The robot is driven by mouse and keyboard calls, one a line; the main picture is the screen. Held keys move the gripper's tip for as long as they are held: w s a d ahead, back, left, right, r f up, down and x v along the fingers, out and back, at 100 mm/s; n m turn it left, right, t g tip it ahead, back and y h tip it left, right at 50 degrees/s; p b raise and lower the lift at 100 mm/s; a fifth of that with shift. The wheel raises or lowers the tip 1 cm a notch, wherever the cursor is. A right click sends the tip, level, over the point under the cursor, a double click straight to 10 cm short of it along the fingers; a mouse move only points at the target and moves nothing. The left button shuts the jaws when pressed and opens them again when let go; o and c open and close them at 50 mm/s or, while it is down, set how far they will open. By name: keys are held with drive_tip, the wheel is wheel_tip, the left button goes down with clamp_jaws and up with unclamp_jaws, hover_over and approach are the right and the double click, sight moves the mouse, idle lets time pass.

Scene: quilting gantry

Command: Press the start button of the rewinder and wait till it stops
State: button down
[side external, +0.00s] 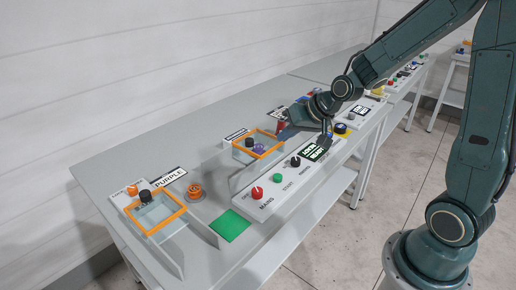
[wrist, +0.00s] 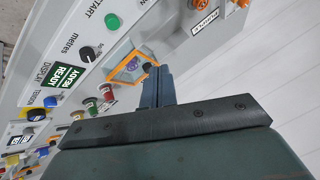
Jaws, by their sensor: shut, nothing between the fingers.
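The rewinder's long white panel (side external: 250,205) runs along the table's front edge. Its green start button (side external: 277,177), labelled START, sits between the red MAINS knob (side external: 257,192) and a black metres knob (side external: 295,161). The start button also shows at the top of the wrist view (wrist: 112,21). The lit green display (side external: 316,150) appears to read READY in the wrist view (wrist: 67,76). My gripper (side external: 284,134) is shut and empty, above the table behind the panel, apart from the start button. Its fingers (wrist: 157,72) partly cover the view of an orange-framed tray.
One orange-framed tray (side external: 281,148) stands near my gripper, another (side external: 183,207) at the near left. Red (wrist: 106,91) and green (wrist: 90,105) spools stand close to my gripper. The rear tabletop is clear.

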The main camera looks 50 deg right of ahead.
sight(281, 178)
drive_tip(key=w+d+f+m+t, duration=0.1)
drive_tip(key=w+d+f+m, duration=0.1)
drive_tip(key=f, duration=0.4)
drive_tip(key=shift+w+d+m, duration=0.4)
drive_tip(key=shift+w+d, duration=0.5)
drive_tip(key=shift+d, duration=0.1)
drive_tip(key=shift+f, duration=0.1)
drive_tip(key=shift+f, duration=0.1)
drive_tip(key=shift+f, duration=4.3)
drive_tip(key=shift+f, duration=0.95)
drive_tip(key=shift+r, duration=0.95)
drive_tip(key=shift+r, duration=0.1)
